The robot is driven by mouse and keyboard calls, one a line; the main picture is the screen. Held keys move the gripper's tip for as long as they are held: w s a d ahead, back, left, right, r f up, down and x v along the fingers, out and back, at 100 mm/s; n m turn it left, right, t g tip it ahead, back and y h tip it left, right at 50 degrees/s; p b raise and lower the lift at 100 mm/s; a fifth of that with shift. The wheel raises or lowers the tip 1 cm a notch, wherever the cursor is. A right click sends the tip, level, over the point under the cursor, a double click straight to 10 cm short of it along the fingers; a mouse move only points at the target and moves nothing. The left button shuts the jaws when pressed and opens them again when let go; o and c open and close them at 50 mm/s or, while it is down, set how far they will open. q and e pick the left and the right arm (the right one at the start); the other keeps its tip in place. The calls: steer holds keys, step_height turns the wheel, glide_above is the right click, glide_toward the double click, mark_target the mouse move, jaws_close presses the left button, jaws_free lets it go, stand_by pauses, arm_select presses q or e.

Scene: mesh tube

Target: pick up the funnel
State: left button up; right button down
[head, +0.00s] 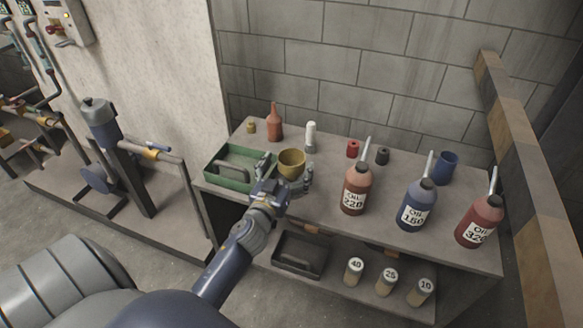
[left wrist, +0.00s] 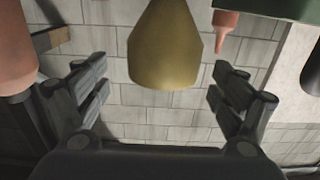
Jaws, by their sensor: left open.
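The funnel is the yellow, cup-shaped piece (head: 291,163) on the workbench, beside the green tray. In the left wrist view the funnel (left wrist: 165,45) shows at top centre, wide end down in the picture, narrowing upward. My left gripper (head: 286,178) is open at the near side of the funnel, with a finger to either side. In the left wrist view my left gripper (left wrist: 160,95) has its fingers spread wide, and the funnel lies in line with the gap. I cannot tell whether a finger touches it. The funnel's lower part is hidden in the head view. My right gripper is not in view.
The green tray (head: 216,178) stands close on the left. The oil 220 bottle (head: 355,190) stands to the right, with the blue oil bottle (head: 416,205) and oil 320 bottle (head: 479,220) beyond. An orange nozzle bottle (head: 274,124) and white-topped bottle (head: 311,136) stand behind.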

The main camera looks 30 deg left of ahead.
mark_target(296, 150)
arm_select(q)
steer(key=x, duration=0.3)
steer(key=shift+w+a+f, duration=0.2)
steer(key=shift+w+a, duration=0.05)
steer(key=c, duration=1.2)
